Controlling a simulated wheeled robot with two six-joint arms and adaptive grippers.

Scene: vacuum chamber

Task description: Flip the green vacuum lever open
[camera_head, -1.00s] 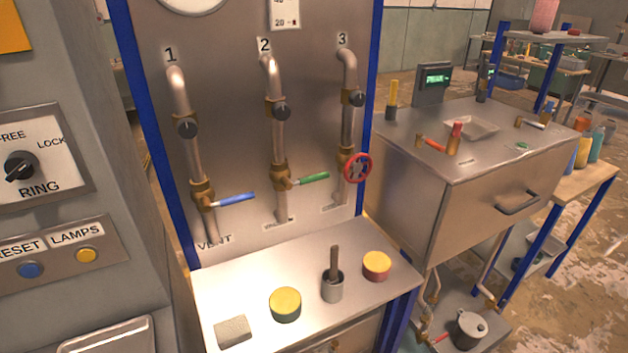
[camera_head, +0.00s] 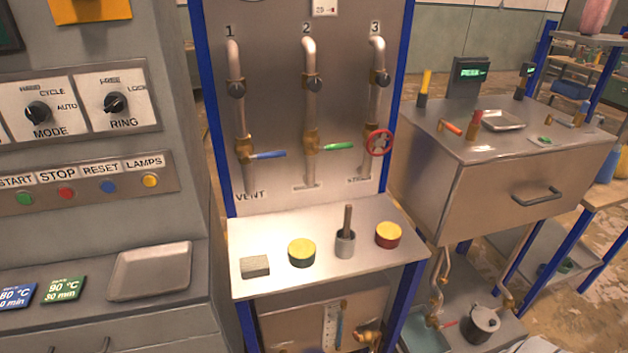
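The green lever (camera_head: 338,147) is on the brass valve of pipe 2, in the middle of the upright grey panel (camera_head: 272,120). It points to the right, nearly level, across its vertical pipe (camera_head: 310,110). A blue lever (camera_head: 268,155) on pipe 1 to its left also points right. A red round handwheel (camera_head: 380,143) is on pipe 3 to its right. Black knobs sit higher on the three pipes. The label under pipe 2 is too small to read. Neither of my grippers is in view.
A shelf (camera_head: 240,283) below the panel holds a grey block (camera_head: 255,266), two yellow-topped round tins and a cup with a pestle (camera_head: 345,240). A control cabinet (camera_head: 180,120) stands left, a steel bench (camera_head: 480,165) right. The space before the panel looks clear.

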